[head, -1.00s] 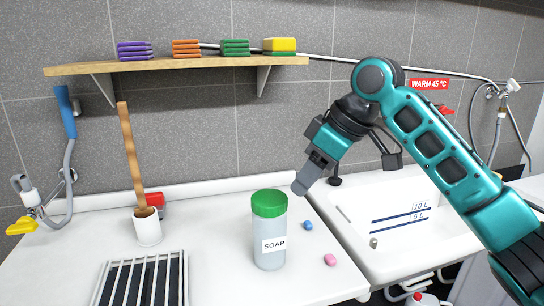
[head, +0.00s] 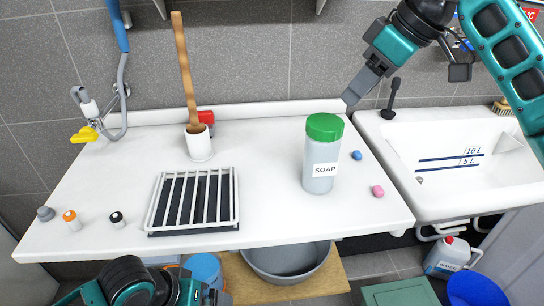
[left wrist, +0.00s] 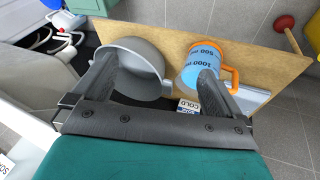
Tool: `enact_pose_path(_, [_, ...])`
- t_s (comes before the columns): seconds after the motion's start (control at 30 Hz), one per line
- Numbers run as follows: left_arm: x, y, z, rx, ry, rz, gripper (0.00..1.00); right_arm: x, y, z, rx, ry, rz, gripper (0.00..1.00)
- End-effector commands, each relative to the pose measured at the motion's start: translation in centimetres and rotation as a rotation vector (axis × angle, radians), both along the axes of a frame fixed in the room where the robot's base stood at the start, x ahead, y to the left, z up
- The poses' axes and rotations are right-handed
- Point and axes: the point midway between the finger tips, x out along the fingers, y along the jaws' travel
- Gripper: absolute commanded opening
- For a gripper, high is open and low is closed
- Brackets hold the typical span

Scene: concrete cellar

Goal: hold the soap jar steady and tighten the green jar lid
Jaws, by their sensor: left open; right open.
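The soap jar (head: 318,183), pale and translucent with a SOAP label, stands upright on the white counter in the head view. The green jar lid (head: 325,127) sits on its top; how tight it is cannot be seen. My right gripper (head: 352,95) is open and empty, above and right of the lid, apart from it. My left gripper is low at the front of the head view, mostly cut off by the bottom edge. In the left wrist view my left gripper (left wrist: 155,85) is open and empty, its fingers pointing toward the lower shelf, away from the jar.
A drying rack (head: 236,213), a white holder (head: 199,145) with a wooden handle, a blue pebble (head: 357,155) and a pink pebble (head: 378,191) surround the jar. A sink (head: 440,190) lies right. A grey basin (left wrist: 135,65) and blue measuring jug (left wrist: 203,65) rest on the lower shelf (left wrist: 265,75).

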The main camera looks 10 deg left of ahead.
Motion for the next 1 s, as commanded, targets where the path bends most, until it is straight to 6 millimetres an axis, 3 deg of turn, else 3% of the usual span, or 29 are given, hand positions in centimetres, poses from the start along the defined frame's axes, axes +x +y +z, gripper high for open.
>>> enact_pose_path(0.4, [-4.7,5.1,4.5,0.199,0.348,0.146,1.0,0.0,0.0,0.0,0.0,0.0,0.0,0.43])
enact_pose_path(0.47, [-4.7,5.1,5.3,0.191,0.377,0.168,1.0,0.0,0.0,0.0,0.0,0.0,0.0,0.43])
enact_pose_path(0.77, [0.9,-2.4,8.5,-0.217,0.327,0.169,1.0,0.0,0.0,0.0,0.0,0.0,0.0,0.43])
enact_pose_path(0.87, [3.4,-5.3,10.8,-0.392,0.292,0.163,1.0,0.0,0.0,0.0,0.0,0.0,0.0,0.43])
enact_pose_path(1.0, [7.3,-9.2,15.7,-0.677,0.234,0.152,1.0,0.0,0.0,0.0,0.0,0.0,0.0,0.43])
